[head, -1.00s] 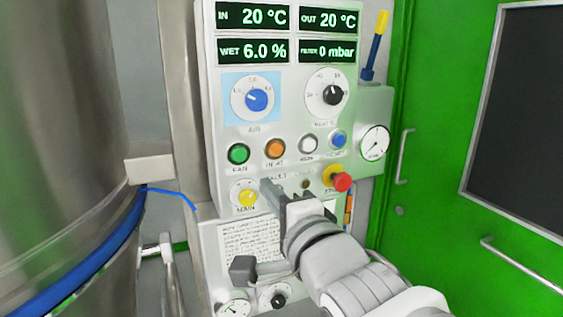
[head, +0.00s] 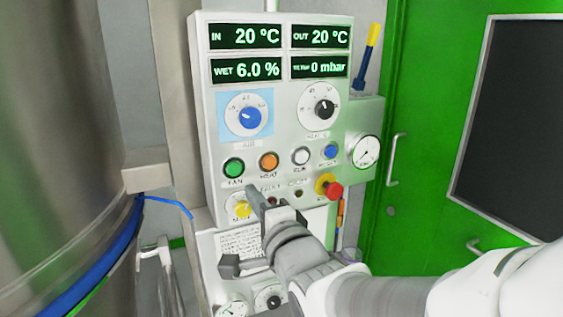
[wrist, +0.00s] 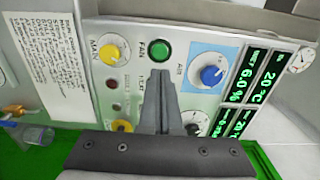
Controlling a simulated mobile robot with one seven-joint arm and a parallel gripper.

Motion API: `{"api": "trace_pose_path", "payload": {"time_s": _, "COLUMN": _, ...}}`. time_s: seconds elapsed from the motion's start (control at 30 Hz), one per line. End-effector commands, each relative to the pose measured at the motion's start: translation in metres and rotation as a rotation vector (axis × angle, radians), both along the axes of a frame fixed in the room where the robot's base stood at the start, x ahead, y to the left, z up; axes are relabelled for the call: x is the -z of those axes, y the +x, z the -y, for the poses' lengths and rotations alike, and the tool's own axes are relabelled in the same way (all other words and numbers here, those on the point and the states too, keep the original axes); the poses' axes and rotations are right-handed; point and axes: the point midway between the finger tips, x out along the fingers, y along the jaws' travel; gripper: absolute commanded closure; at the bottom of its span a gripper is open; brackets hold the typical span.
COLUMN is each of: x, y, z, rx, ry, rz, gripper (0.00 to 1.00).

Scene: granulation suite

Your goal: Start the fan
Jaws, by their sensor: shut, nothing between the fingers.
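The green FAN button (head: 233,168) is on the control panel (head: 205,120), at the left end of a row of buttons; it also shows in the wrist view (wrist: 160,50), just beyond my fingertips. My gripper (head: 254,190) is shut and empty, its tip in front of the panel, below and right of the FAN button in the head view. In the wrist view the shut fingers (wrist: 160,75) point toward the green button; I cannot tell whether they touch the panel. The yellow MAIN knob (head: 240,208) is below the FAN button.
The orange HEAT button (head: 268,161), white button (head: 301,156), blue button (head: 330,151) and red stop button (head: 334,190) are nearby. Blue dial (head: 248,117) and black dial (head: 323,109) sit above. A steel vessel (head: 60,120) stands left, a green door (head: 430,100) right.

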Motion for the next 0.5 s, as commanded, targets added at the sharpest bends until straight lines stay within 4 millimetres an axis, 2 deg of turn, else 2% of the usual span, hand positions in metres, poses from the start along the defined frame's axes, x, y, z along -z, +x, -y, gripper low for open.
{"api": "trace_pose_path", "payload": {"time_s": 0.27, "x": -0.002, "y": 0.025, "z": -0.011, "rx": 0.001, "ry": 0.001, "rz": -0.005, "gripper": 1.0}}
{"api": "trace_pose_path", "payload": {"time_s": 0.5, "x": 0.001, "y": 0.058, "z": -0.028, "rx": 0.001, "ry": 0.001, "rz": -0.003, "gripper": 1.0}}
